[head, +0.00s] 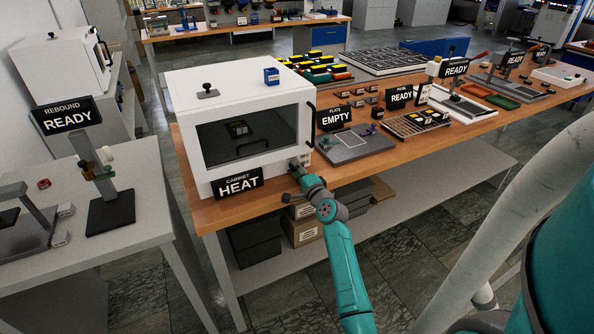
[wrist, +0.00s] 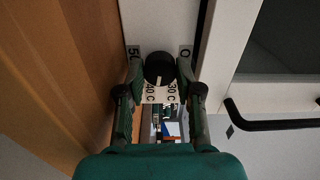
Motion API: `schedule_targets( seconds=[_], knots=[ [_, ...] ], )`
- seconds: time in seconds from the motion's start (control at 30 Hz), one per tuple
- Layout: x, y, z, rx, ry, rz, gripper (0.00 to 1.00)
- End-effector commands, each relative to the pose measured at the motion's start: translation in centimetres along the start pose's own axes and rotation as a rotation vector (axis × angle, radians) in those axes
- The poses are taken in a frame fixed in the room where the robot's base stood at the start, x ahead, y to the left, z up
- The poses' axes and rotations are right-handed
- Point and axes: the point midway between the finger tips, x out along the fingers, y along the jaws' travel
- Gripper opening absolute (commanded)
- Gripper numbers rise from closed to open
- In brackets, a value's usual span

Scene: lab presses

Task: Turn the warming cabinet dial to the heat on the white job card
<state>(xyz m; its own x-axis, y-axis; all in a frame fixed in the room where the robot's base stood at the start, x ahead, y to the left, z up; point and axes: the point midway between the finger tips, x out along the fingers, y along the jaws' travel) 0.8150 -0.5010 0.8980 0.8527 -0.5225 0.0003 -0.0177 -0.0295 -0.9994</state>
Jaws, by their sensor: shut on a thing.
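The white warming cabinet (head: 240,120) stands on the wooden bench, with a sign (head: 238,183) reading CABINET HEAT in front. My gripper (head: 297,163) is at the lower right of its front. In the wrist view, my gripper (wrist: 160,72) is shut on the round black dial (wrist: 158,66), one finger on each side. Marks around the dial show 50, 40 C, 30 C and a partly hidden 0. I cannot tell clearly where the dial points. A small white card (head: 423,94) stands farther along the bench; its text is too small to read.
The cabinet's black door handle (wrist: 275,123) is right of the dial in the wrist view. A grey plate (head: 352,146) with an EMPTY sign (head: 335,117) lies right of the cabinet. A side table (head: 130,245) stands at left.

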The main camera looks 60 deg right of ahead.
Motion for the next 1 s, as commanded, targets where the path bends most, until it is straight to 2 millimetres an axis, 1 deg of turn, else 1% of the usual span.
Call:
schedule_targets(
  seconds=[0.23,0.5,0.7,1.0],
  knots=[
    [-0.03,0.09,-0.03,0.187,0.001,0.002,0.0],
    [-0.03,0.11,-0.04,0.314,0.001,0.002,0.0],
    [-0.04,0.13,-0.04,0.355,0.001,0.002,0.0],
    [-0.04,0.14,-0.05,0.364,0.001,0.002,0.0]
  ],
)
